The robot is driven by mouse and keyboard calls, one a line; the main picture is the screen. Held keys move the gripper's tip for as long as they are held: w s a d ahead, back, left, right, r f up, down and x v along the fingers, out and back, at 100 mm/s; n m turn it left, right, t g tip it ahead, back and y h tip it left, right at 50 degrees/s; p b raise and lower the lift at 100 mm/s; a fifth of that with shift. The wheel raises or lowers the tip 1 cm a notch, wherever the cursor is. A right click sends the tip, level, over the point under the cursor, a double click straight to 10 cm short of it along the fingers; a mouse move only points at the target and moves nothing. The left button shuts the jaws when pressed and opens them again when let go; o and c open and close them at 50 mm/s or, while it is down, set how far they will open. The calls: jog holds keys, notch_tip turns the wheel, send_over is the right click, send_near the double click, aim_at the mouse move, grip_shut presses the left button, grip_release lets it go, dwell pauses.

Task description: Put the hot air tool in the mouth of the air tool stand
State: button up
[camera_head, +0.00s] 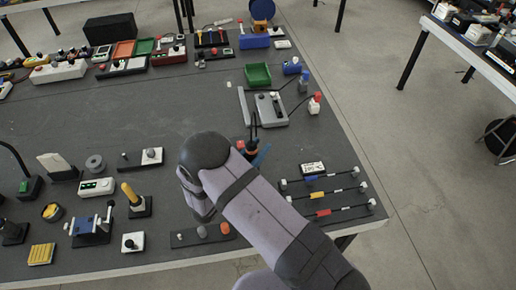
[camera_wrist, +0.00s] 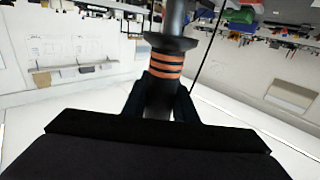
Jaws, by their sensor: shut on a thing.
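In the wrist view, my gripper (camera_wrist: 162,95) is shut on the hot air tool (camera_wrist: 165,66). The tool has a dark handle with orange bands, a wide black collar and a grey barrel running out of the top of the picture. In the head view, my arm hides the gripper. A dark piece with a little orange (camera_head: 251,148), probably the tool, shows just beyond the arm, with thin black upright parts above it and a blue strip beside it. I cannot tell the air tool stand or its mouth for sure in either view.
A grey unit (camera_head: 272,109) stands beyond the arm, with a green bin (camera_head: 258,75) behind it. Red-and-white bottles (camera_head: 315,104) stand near the right edge. Rods on white posts (camera_head: 325,193) lie right of the arm. The table's middle (camera_head: 150,105) is clear.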

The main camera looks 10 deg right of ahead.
jog(key=shift+f+b, duration=3.1)
jog(key=shift+f, duration=0.45)
jog(key=o, duration=1)
jog(key=shift+o, duration=0.2)
jog(key=shift+r, duration=0.1)
notch_tip(320, 180, up, 10)
jog(key=b, duration=0.1)
jog(key=shift+b, duration=0.3)
notch_tip(320, 180, up, 10)
jog(key=p, duration=0.8)
